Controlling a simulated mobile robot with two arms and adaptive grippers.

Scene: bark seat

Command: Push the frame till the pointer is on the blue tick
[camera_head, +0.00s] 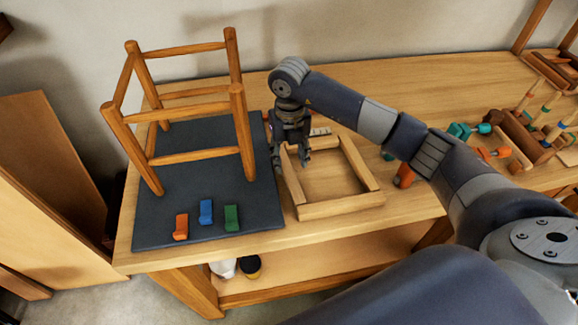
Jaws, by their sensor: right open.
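A flat square wooden frame (340,207) lies on the workbench in the middle of the view. A taller stool-like wooden frame (195,156) stands upright on a dark mat to its left. My right gripper (291,166) is open, fingers pointing down, at the left side of the flat frame. I cannot tell whether it touches that frame. A small pale strip with dark marks (320,131) shows behind the gripper, at the flat frame's far side. I cannot make out a pointer or a blue tick. My left gripper is not in view.
The dark mat (160,222) bears orange (181,226), blue (206,212) and green (231,218) small blocks near its front. Several coloured tools and a wooden rack (520,135) stand at the right. My right arm crosses above the bench's right half.

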